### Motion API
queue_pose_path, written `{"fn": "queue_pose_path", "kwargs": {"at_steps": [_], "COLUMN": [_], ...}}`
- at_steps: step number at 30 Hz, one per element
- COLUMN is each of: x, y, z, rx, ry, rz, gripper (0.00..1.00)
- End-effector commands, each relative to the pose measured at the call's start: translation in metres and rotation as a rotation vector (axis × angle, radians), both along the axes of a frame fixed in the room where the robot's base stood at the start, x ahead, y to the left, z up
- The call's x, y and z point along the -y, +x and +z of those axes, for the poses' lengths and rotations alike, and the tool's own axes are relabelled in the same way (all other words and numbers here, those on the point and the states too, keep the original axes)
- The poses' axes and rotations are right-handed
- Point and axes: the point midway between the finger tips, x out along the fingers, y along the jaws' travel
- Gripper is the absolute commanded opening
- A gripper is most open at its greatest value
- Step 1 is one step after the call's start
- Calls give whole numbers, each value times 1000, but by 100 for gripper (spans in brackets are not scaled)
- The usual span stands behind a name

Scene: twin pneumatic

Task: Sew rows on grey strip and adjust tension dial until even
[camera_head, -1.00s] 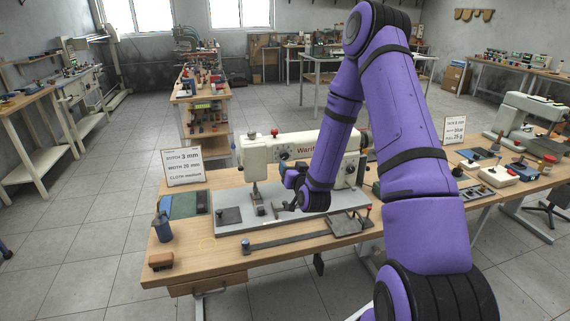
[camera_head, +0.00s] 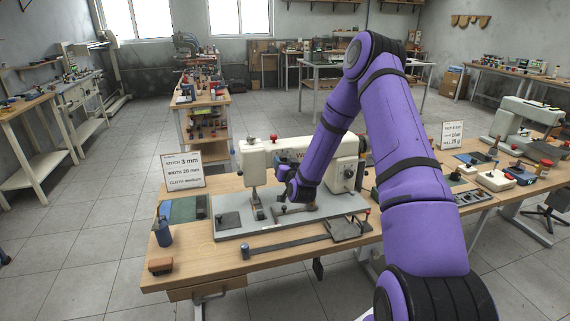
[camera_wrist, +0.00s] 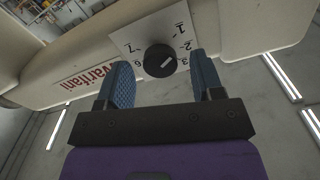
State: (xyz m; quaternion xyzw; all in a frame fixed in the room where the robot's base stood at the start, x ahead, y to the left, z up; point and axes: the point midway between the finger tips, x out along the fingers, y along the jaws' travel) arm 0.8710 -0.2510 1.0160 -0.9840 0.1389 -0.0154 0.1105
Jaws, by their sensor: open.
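The white sewing machine (camera_head: 255,160) stands on a grey base plate (camera_head: 228,234) on the wooden table. In the wrist view, a round black dial (camera_wrist: 160,59) sits on a white number plate (camera_wrist: 131,42) on the machine body. A pale mark on the dial slants up and right, toward the 2 and 3 side. My gripper (camera_wrist: 164,78) is open, its blue fingers apart on either side of the dial; contact cannot be told. In the head view, my gripper (camera_head: 287,176) is in front of the machine. A long dark grey strip (camera_head: 290,243) lies along the table's front.
A card (camera_head: 182,172) reading stitch 3 mm, width 25 mm, cloth medium stands at the table's left. A blue cylinder (camera_head: 163,233) and a brown block (camera_head: 160,265) are near the left edge. A clamp-like plate (camera_head: 346,229) lies at the right front.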

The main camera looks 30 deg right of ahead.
Motion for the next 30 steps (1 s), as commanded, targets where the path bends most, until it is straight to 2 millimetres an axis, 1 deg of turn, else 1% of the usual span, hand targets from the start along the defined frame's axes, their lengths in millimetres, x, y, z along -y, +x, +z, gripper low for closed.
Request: {"fn": "queue_pose_path", "kwargs": {"at_steps": [3, 11, 14, 15, 18, 26, 30], "x": [2, 2, 1, 1, 1, 2, 2], "y": [5, 6, 6, 6, 6, 5, 5], "z": [0, 0, 0, 0, 0, 0, 0], "rx": [1, 0, 0, 0, 0, 6, 21], "ry": [0, 0, 0, 0, 0, 21, 73], "rz": [0, 0, 0, 0, 0, 0, 0], "gripper": [61, 61, 40, 31, 11, 12, 12]}}
